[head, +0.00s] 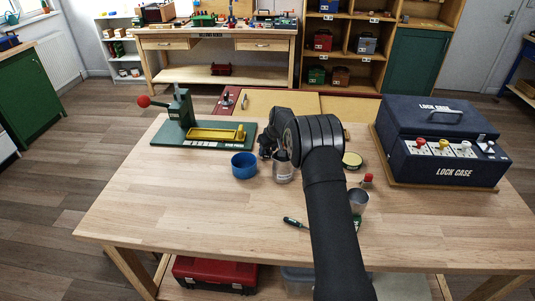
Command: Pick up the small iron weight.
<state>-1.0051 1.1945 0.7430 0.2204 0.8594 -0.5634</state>
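I cannot make out the small iron weight in the head view; my arm covers part of the table middle. My gripper (266,150) is at the far end of my black arm, over the middle of the table, close behind a metal cup (283,172) and right of a blue bowl (244,165). The fingers are small, dark and partly hidden by my wrist, so I cannot tell whether they are open or hold anything.
On the wooden table (150,215) stand a green press (180,108) with a yellow tray (215,135) at left and a dark blue lock case (440,140) at right. A grey cup (358,201), red-topped item (367,181), round tin (352,160) and screwdriver (295,222) lie near my arm. The front left is clear.

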